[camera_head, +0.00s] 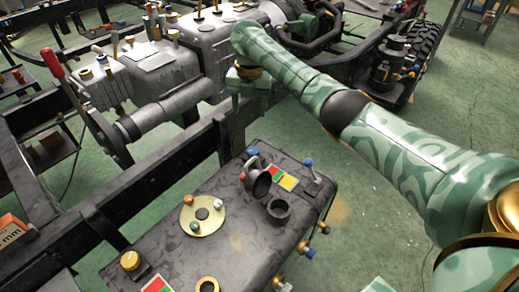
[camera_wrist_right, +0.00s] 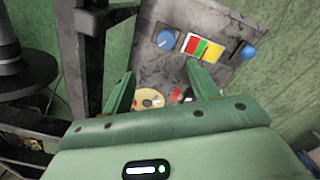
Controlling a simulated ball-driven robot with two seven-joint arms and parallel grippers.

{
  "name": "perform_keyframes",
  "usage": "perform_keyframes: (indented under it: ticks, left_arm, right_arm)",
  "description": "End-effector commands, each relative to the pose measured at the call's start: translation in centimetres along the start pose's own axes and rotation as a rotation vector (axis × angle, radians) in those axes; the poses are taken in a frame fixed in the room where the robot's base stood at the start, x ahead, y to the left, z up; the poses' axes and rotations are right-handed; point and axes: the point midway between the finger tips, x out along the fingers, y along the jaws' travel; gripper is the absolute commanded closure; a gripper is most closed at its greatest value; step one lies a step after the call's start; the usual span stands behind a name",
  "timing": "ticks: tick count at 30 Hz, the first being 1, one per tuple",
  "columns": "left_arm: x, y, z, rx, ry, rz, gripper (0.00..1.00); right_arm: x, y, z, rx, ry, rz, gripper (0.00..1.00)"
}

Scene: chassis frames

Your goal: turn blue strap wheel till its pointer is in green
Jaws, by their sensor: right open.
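A blue wheel (camera_head: 252,151) sits on the dark chassis tank (camera_head: 240,225), at the left end of a red, green and yellow scale (camera_head: 281,178). In the right wrist view the blue wheel (camera_wrist_right: 165,39) and scale (camera_wrist_right: 203,47) show ahead of my fingers. The wheel's pointer is too small to read. My right gripper (camera_head: 250,90) hangs above and behind the tank in the head view, apart from the wheel. In the wrist view its two fingers (camera_wrist_right: 163,82) are spread with nothing held. My left gripper is not in view.
A blue-tipped lever (camera_head: 308,163) stands right of the scale. Green floor lies right.

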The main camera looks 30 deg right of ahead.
Motion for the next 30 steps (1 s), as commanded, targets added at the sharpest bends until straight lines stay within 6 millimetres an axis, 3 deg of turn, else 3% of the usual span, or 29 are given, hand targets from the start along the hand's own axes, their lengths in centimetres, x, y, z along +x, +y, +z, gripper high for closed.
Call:
perform_keyframes:
  ticks: [4,11,18,24,30]
  left_arm:
    - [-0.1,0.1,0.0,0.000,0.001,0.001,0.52]
    - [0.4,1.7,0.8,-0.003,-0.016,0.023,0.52]
    - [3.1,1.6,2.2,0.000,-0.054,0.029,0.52]
    - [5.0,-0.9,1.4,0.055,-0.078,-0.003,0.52]
    - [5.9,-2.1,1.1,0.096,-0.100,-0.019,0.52]
  right_arm:
    - [-0.6,-0.1,-0.5,-0.297,0.010,-0.015,0.41]
    - [0.8,-0.3,-0.5,-0.415,0.017,-0.025,0.41]
    - [6.8,-0.5,-0.5,-0.413,0.023,-0.028,0.41]
    - [11.8,-0.6,-0.6,-0.411,0.022,-0.028,0.41]
    - [15.0,-0.7,-0.6,-0.410,0.019,-0.025,0.41]
